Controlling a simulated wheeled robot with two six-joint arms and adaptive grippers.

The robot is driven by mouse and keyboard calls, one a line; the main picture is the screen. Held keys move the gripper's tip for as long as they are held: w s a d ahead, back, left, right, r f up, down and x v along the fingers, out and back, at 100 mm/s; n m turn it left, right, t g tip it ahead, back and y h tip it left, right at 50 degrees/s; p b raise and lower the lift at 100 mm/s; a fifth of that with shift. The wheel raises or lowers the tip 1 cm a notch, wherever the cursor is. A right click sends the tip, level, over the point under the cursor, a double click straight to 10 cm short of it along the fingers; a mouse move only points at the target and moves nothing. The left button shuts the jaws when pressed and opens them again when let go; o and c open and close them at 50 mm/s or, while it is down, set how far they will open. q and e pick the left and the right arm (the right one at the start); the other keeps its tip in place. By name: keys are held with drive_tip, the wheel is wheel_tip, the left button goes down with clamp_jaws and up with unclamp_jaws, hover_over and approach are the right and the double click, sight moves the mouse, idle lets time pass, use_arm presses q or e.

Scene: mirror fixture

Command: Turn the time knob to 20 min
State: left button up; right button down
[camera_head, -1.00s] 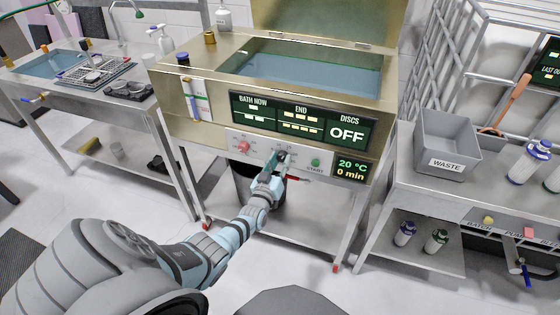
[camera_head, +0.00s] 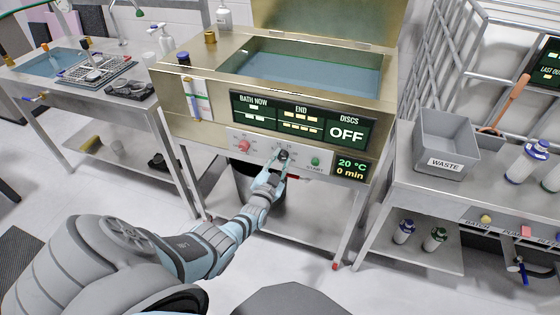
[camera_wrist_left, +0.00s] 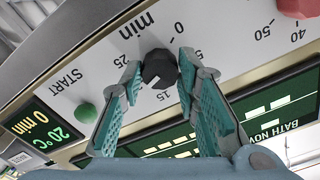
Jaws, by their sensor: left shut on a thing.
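The black time knob (camera_head: 284,155) is on the front panel of the metal bath, between a red knob and a green button. In the left wrist view the knob (camera_wrist_left: 160,68) sits between both fingertips, inside a dial with numbers and "min". A short pale mark shows on it; its exact setting is hard to read. My left gripper (camera_head: 282,160) reaches it from below and is shut on it; its fingers (camera_wrist_left: 160,72) flank the knob. The small display (camera_head: 351,168) reads 20 °C and 0 min. My right gripper is not in view.
The red knob (camera_head: 243,146) is left of the time knob. The green START button (camera_head: 315,161) is close on its right. The large display (camera_head: 305,120) above shows DISCS OFF. A grey WASTE bin (camera_head: 447,140) stands on the right table. A dark bucket is under the bath.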

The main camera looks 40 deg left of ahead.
use_arm(q)
drive_tip(key=shift+f+m, duration=0.1)
drive_tip(key=shift+m, duration=0.2)
drive_tip(key=o, duration=1.2)
drive_tip(key=shift+c, duration=0.2)
drive_tip(key=v, duration=1.2)
